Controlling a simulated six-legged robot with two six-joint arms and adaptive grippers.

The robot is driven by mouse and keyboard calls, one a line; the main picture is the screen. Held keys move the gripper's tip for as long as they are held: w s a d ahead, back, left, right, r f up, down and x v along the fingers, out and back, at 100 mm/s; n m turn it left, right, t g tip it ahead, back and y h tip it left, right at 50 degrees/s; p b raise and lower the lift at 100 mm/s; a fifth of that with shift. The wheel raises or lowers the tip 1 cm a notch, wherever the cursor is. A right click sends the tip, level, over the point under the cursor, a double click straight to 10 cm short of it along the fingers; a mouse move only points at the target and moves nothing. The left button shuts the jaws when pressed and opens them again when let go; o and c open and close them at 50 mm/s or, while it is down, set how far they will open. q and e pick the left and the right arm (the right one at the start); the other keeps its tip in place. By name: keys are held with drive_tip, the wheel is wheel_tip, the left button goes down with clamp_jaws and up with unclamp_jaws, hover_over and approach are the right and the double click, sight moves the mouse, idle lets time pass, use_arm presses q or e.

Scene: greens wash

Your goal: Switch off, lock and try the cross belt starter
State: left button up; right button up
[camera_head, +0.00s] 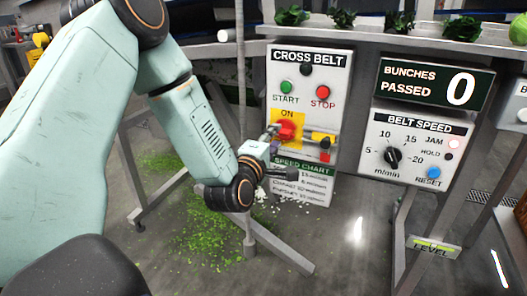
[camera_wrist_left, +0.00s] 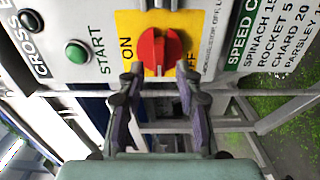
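The cross belt starter (camera_head: 310,62) is a pale panel with a green START button (camera_head: 287,87), a red STOP button (camera_head: 323,92) and a red rotary switch (camera_head: 285,131) on a yellow plate marked ON. A yellow and black item (camera_head: 318,137) with a red piece below it sits right of the switch; its exact form is unclear. My left gripper (camera_head: 279,153) is beside the switch. In the left wrist view its fingers (camera_wrist_left: 159,82) are apart and empty, just short of the red switch (camera_wrist_left: 161,50). My right gripper is not in view.
A speed chart (camera_head: 303,180) hangs below the starter. A belt speed panel (camera_head: 420,145) and a bunches counter (camera_head: 435,83) reading 0 stand to the right. Leafy bunches (camera_head: 341,18) line the belt above. Metal legs and green scraps (camera_head: 215,230) are on the floor.

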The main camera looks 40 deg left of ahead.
use_arm(q)
drive_tip(key=v, duration=1)
drive_tip(key=shift+w+r, duration=0.1)
drive_tip(key=shift+w, duration=0.05)
